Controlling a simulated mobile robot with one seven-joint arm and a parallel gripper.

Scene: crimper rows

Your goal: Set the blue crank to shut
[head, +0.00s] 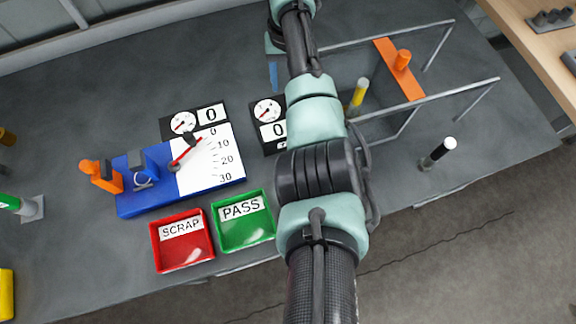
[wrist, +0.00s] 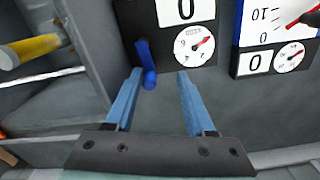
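The blue crank (wrist: 144,56) shows in the wrist view as a short blue arm with a round knob at its near end. It is mounted on a black panel (wrist: 168,45) with a dial and a 0 display. My gripper (wrist: 159,74) is open and empty, with two blue fingers. The crank's knob is just beyond the left fingertip, nearer to it than to the right one; I cannot tell whether they touch. In the head view the same panel (head: 258,138) is partly behind my arm, and the crank is hidden there.
A blue fixture (head: 130,205) with a white scale and red pointer stands left of the panel. Red SCRAP (head: 182,255) and green PASS (head: 245,235) trays lie at the front edge. A yellow-ended handle (head: 358,95), metal rails and an orange plate (head: 392,65) are at right.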

